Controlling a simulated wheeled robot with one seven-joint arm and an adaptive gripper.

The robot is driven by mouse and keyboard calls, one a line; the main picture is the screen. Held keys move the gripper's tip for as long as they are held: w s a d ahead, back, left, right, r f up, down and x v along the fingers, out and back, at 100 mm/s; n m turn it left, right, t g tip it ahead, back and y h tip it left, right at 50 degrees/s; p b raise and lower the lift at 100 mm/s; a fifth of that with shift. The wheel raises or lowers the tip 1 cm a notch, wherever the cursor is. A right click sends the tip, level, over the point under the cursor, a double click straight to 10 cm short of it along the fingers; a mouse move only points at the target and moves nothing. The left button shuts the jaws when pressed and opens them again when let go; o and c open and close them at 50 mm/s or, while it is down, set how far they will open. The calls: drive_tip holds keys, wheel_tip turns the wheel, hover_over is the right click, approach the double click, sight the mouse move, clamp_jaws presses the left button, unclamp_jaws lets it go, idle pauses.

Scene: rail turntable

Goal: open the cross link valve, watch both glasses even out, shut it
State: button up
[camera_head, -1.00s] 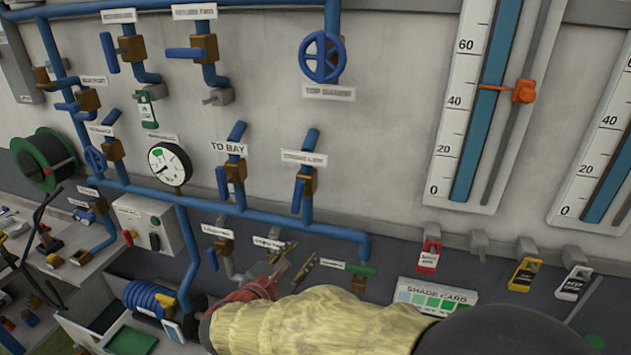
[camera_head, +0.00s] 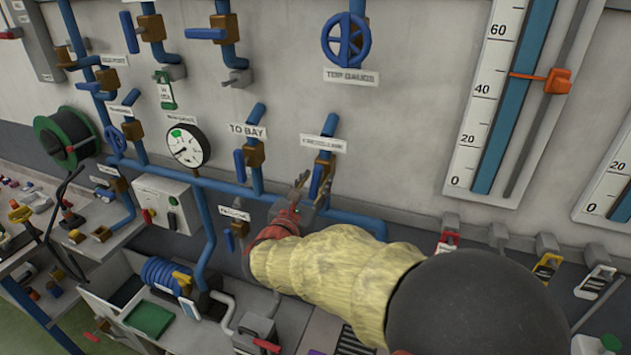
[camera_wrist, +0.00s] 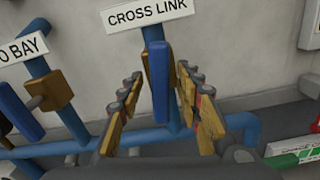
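The cross link valve has a blue lever (camera_wrist: 159,80) on a brown body under a "CROSS LINK" label (camera_wrist: 147,14). The lever hangs in line with its blue pipe. In the head view the lever (camera_head: 317,181) is just beyond my gripper (camera_head: 303,190). My gripper is open in the wrist view (camera_wrist: 160,115), with one finger on each side of the lever and gaps to both. The left glass (camera_head: 497,115) shows a blue column and an orange pointer (camera_head: 555,81) between 40 and 60. The right glass (camera_head: 624,190) is cut off by the picture edge.
The "TO BAY" valve lever (camera_head: 240,166) is left of the cross link valve. A blue pipe (camera_head: 350,217) runs below. A pressure gauge (camera_head: 188,147), a grey switch box (camera_head: 166,205) and tags on hooks (camera_head: 447,240) are nearby.

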drive_tip(key=shift+w, duration=0.1)
drive_tip(key=shift+c, duration=0.9)
clamp_jaws()
